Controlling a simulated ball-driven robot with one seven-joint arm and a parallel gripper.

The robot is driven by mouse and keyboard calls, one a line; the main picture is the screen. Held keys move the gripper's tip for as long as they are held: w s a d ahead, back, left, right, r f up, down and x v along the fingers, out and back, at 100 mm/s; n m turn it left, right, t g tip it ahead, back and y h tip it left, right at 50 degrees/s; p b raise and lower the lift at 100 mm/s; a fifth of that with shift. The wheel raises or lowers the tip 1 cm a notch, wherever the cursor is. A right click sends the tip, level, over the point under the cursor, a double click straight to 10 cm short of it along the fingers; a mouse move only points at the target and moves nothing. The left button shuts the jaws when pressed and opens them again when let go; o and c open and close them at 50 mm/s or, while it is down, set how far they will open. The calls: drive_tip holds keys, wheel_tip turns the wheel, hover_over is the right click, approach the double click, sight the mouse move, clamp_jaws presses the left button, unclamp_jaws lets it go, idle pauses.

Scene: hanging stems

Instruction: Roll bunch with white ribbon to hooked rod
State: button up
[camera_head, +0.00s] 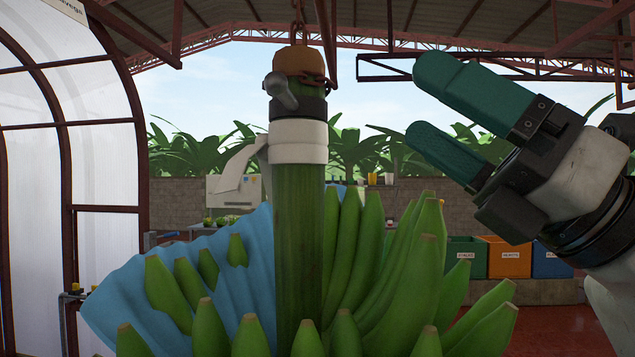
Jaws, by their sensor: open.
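The bunch of green bananas (400,275) hangs upright in front of me on a thick green stem (298,215). A white ribbon (298,141) wraps the stem, with a loose tail out to the left. Above it are a black band, a grey metal peg (281,91) and an orange-brown cap on a chain (297,20). A dark red rod (327,40) hangs close beside the chain; its lower end is by the cap, and I cannot tell if it is hooked. My gripper (428,102) is open and empty, right of the stem, apart from it, its green fingers pointing up-left.
A blue sheet (120,300) lies behind the bunch at left. Green, orange (507,258) and blue bins stand behind at right. A translucent arched wall (100,170) closes the left side. A low block wall and plants are at the back.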

sight(295, 179)
drive_tip(key=w+a+f+h, duration=0.1)
drive_tip(key=h, duration=0.1)
drive_tip(key=w+a+f+n+h, duration=0.1)
drive_tip(key=a+h, duration=0.1)
drive_tip(key=h, duration=0.1)
drive_tip(key=w+a+f+n+h, duration=0.1)
drive_tip(key=w+f+h, duration=0.1)
drive_tip(key=shift+w+a+h, duration=0.1)
drive_tip(key=shift+a+h, duration=0.2)
drive_tip(key=shift+h, duration=0.1)
drive_tip(key=shift+w+a+f+t+h, duration=0.1)
drive_tip(key=shift+w+f+t+h, duration=0.2)
drive_tip(key=shift+w+h, duration=0.2)
drive_tip(key=p+x, duration=0.2)
drive_tip(key=x, duration=0.8)
drive_tip(key=shift+a, duration=0.2)
drive_tip(key=c, duration=1.4)
drive_tip(key=shift+w+a, duration=0.1)
